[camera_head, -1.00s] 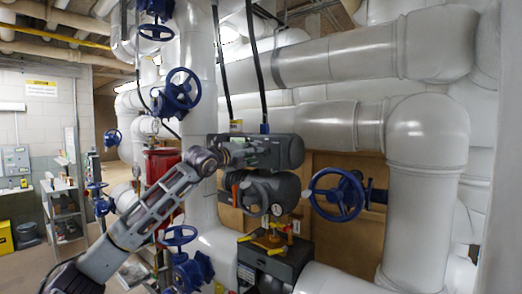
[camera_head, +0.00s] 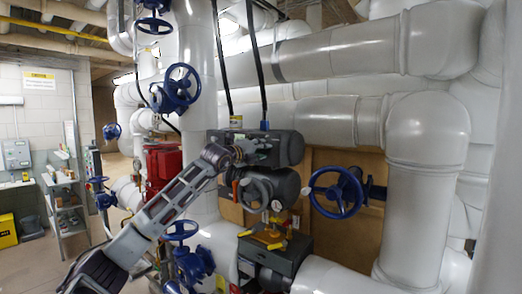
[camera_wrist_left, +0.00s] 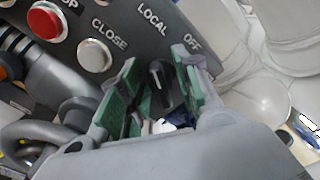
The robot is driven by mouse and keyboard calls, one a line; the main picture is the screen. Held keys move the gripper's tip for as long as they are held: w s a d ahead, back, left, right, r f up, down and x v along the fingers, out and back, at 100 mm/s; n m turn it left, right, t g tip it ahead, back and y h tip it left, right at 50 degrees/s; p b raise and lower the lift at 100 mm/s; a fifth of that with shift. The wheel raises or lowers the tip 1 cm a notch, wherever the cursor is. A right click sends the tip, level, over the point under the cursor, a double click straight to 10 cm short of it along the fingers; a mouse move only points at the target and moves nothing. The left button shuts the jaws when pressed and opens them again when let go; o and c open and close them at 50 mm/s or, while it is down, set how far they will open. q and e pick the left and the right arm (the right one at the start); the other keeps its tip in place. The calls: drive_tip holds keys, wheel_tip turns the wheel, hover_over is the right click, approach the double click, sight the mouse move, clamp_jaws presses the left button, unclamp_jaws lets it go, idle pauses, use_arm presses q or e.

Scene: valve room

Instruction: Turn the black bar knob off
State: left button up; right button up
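The black bar knob (camera_wrist_left: 160,86) shows in the left wrist view on a dark grey control panel, below the words LOCAL and OFF. The bar runs roughly up and down in that picture. My left gripper (camera_wrist_left: 158,84) has its two green-padded fingers on either side of the knob, with gaps visible beside it, so it looks open around the knob. Whether a pad touches the knob lower down is hidden. In the head view my left gripper (camera_head: 262,148) is at the face of the grey actuator housing (camera_head: 288,148); the knob is hidden there. My right gripper is not in view.
A red button (camera_wrist_left: 44,22) and a grey button (camera_wrist_left: 94,55) sit beside the knob. A blue handwheel (camera_head: 337,192) stands right of the housing, and another blue handwheel (camera_head: 181,229) is below my arm. Large white pipes (camera_head: 425,170) fill the right side.

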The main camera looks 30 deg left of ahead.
use_arm(q)
drive_tip(key=shift+c, duration=0.4)
clamp_jaws()
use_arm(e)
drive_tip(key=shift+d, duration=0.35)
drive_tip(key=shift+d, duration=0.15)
